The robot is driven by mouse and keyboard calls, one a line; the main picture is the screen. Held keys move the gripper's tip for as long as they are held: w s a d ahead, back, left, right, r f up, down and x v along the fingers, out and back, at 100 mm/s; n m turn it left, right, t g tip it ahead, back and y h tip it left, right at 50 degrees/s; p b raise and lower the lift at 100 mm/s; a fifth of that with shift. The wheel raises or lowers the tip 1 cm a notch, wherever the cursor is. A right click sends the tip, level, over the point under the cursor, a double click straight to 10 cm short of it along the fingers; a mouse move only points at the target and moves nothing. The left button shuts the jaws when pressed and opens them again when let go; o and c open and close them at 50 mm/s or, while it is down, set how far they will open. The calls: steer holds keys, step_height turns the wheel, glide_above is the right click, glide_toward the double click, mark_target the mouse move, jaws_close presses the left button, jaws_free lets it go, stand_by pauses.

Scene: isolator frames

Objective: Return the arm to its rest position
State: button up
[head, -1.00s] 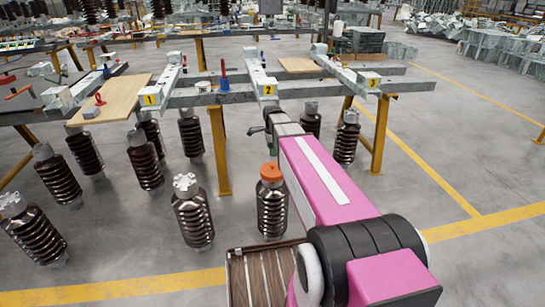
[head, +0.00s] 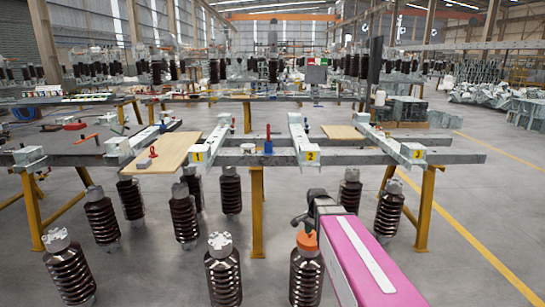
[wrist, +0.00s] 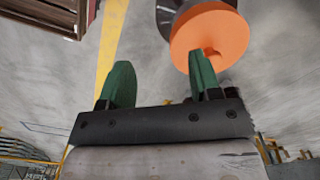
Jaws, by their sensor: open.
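My pink arm (head: 375,255) reaches in from the lower right in the head view. My gripper (wrist: 160,85) shows in the wrist view with its two green fingers spread apart and nothing between them. An orange cap (wrist: 210,40) on a dark insulator is just beyond the right finger, which overlaps it in the picture; I cannot tell if they touch. In the head view the orange-capped insulator (head: 306,275) stands on the floor, left of my arm. The fingers are mostly hidden in the head view.
A steel frame with yellow legs (head: 257,210) and number plates 1, 2 and 3 stands ahead. Several dark ribbed insulators (head: 223,275) stand on the floor around and under it. A wooden crate (wrist: 50,15) is at the wrist view's upper left. Open floor (head: 460,240) lies right.

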steer(key=s+f+n, duration=0.3)
steer(key=s+n, duration=0.7)
steer(key=s, duration=0.2)
steer(key=shift+s+f+n, duration=0.2)
steer(key=shift+s+n, duration=0.2)
steer(key=c, duration=0.4)
steer(key=shift+w, duration=0.45)
steer(key=c, duration=0.5)
steer(key=w+r+m, duration=0.1)
steer(key=w, duration=0.2)
steer(key=w+r+m, duration=0.1)
steer(key=w, duration=0.3)
steer(key=w+r, duration=0.1)
steer(key=w, duration=0.3)
steer(key=shift+m, duration=0.4)
jaws_close()
steer(key=w+r+m, duration=0.3)
steer(key=w+r, duration=0.2)
steer(key=w, duration=0.5)
steer(key=shift+s+f, duration=0.15)
steer(key=shift+f, duration=1.45)
steer(key=shift+s+f, duration=0.15)
steer(key=shift+f, duration=1.45)
steer(key=shift+f, duration=1.15)
